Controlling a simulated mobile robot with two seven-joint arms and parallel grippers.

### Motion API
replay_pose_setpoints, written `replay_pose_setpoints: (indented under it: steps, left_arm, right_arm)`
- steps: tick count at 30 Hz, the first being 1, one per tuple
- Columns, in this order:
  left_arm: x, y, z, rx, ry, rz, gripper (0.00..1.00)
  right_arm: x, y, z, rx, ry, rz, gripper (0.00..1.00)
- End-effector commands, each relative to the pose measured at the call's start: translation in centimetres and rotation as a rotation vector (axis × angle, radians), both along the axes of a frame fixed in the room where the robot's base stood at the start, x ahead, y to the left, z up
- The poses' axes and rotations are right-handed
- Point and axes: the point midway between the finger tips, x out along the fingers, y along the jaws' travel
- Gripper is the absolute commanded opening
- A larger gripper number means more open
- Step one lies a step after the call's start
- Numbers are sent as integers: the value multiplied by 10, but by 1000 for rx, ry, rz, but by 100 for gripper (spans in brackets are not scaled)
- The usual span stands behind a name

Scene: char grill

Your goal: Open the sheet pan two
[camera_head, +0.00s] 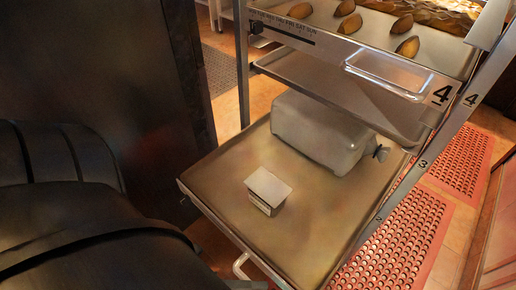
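A metal rack stands at the centre and right, its front post (400,190) marked with the numbers 4, 3 and 2. A broad, flat sheet pan (225,215) is low in the rack and juts towards the lower left. A small white box (268,190) and a grey metal container (320,133) with a small tap-like fitting sit on it. A curved metal handle (240,266) shows below its front edge. I cannot tell for certain which pan is number two. Neither of my grippers is in view.
An empty shallow pan (350,103) is above the container. A top tray (335,27) labelled 4 holds several brown, oval food pieces. A dark panel (125,85) stands at left, close to the low pan's left corner. Red perforated mats (405,235) cover floor at right.

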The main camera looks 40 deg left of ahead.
Motion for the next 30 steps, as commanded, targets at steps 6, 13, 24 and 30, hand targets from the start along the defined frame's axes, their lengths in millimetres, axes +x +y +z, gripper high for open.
replay_pose_setpoints:
  steps: [6,13,24,30]
  left_arm:
    - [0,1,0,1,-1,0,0]
    - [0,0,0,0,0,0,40]
    - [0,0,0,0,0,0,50]
    - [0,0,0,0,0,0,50]
  right_arm:
    - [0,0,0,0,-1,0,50]
    - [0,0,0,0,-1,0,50]
    - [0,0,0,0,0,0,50]
    - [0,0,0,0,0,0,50]
